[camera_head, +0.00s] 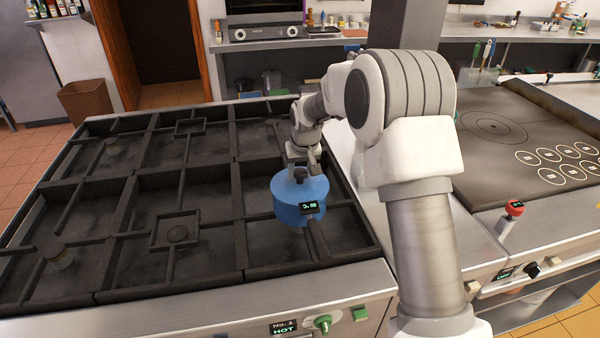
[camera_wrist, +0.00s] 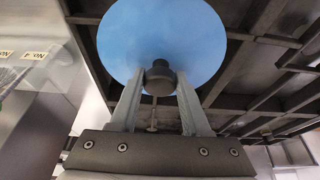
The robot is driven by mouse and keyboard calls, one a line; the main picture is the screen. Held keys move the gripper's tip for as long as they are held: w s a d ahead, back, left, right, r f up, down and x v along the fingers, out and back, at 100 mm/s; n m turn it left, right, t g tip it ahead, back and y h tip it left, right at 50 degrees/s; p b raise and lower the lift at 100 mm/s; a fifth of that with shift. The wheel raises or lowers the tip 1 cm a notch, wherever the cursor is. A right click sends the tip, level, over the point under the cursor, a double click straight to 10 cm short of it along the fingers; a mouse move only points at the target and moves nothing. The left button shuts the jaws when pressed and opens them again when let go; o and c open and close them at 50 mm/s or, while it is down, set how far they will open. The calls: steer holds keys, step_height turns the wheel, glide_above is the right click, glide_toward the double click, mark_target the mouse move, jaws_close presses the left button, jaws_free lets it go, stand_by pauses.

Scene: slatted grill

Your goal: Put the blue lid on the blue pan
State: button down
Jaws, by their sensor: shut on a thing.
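My gripper (camera_head: 298,171) points down over the blue lid (camera_head: 298,187) on the slatted grill. In the wrist view the two fingers (camera_wrist: 159,82) are shut on the dark knob of the lid, whose blue disc (camera_wrist: 160,35) fills the top middle. The blue pan (camera_head: 289,211) stands on the right part of the grill, directly under the lid, with a dark handle (camera_head: 318,240) toward the front and a small display near it. The lid lines up closely with the pan; I cannot tell whether it touches the rim. The pan's inside is hidden.
The black slatted grill (camera_head: 178,237) stretches left, mostly bare. A steel counter strip (camera_head: 372,222) lies to its right, then a dark hotplate (camera_head: 500,127) with ringed marks. A green knob (camera_head: 323,323) and display are on the front edge. My arm blocks part of the right side.

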steer(key=shift+f, duration=0.1)
steer(key=shift+c, duration=1.4)
jaws_free()
steer(key=b+v, duration=0.1)
steer(key=v, duration=1.6)
steer(key=shift+r, duration=0.25)
